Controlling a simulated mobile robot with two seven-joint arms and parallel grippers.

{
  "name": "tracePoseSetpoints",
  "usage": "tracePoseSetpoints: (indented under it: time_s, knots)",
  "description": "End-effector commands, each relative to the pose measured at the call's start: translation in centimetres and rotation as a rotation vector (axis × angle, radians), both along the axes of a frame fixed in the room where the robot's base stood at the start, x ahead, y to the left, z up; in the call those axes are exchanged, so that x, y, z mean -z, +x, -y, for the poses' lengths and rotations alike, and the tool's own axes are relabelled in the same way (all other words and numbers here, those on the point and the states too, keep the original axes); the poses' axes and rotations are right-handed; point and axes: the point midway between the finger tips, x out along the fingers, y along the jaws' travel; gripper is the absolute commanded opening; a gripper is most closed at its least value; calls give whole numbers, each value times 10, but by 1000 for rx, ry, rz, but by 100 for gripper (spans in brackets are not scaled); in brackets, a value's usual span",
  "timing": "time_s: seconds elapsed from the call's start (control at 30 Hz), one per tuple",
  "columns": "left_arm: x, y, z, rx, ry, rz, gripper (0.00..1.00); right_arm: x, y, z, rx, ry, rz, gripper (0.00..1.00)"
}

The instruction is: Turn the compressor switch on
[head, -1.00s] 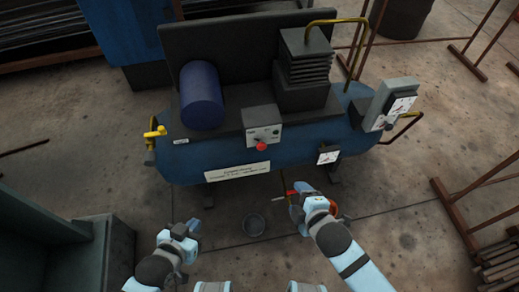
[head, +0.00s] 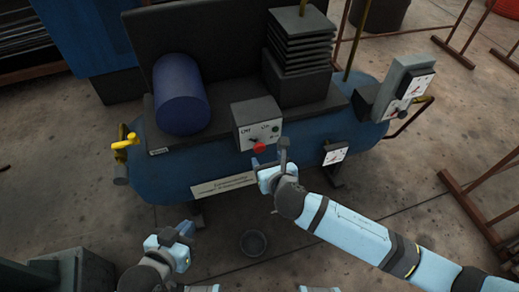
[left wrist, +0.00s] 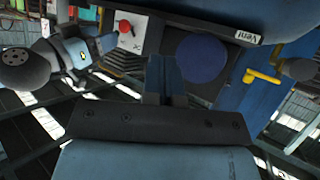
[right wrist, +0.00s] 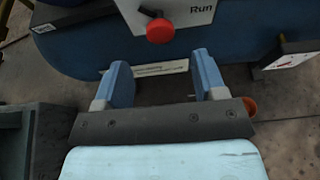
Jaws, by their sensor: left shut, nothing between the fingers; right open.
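The compressor (head: 205,165) is a blue horizontal tank with a blue motor and a dark finned block on top. Its switch box (head: 257,124) on the front has a pale panel and a red knob (head: 259,148). In the right wrist view the red knob (right wrist: 160,31) sits beyond the fingers, with "Run" printed to its right. My right gripper (head: 269,160) is open and empty just in front of and below the knob, apart from it in the right wrist view. My left gripper (head: 187,232) is shut and empty, low at the left, away from the compressor.
A yellow valve handle (head: 126,141) is at the tank's left end. Gauges (head: 335,154) are on the right. Rusty metal frames (head: 470,190) stand at the right. A dark cabinet (head: 70,272) is at lower left.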

Motion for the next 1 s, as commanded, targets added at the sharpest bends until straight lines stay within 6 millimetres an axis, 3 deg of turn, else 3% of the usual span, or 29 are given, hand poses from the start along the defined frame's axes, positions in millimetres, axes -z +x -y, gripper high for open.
tracePoseSetpoints:
  time_s: [0.2, 0.4, 0.63, 0.83, 1.0]
  knots:
    - [5, 2, 1, 0, -15, 17, 0, 20, 41, -14, 1, 3, 1, 65]
    - [-2, 5, 4, 3, -36, 51, 0, 29, 65, -21, 1, 4, 0, 65]
    - [-17, 11, 7, 12, -52, 103, 0, 32, 73, -24, 0, 3, 0, 65]
    - [-19, 15, 7, 17, -49, 112, 0, 31, 73, -24, 0, 3, 0, 65]
    - [-16, 14, 7, 17, -47, 105, 0, 31, 73, -24, 0, 3, 0, 25]
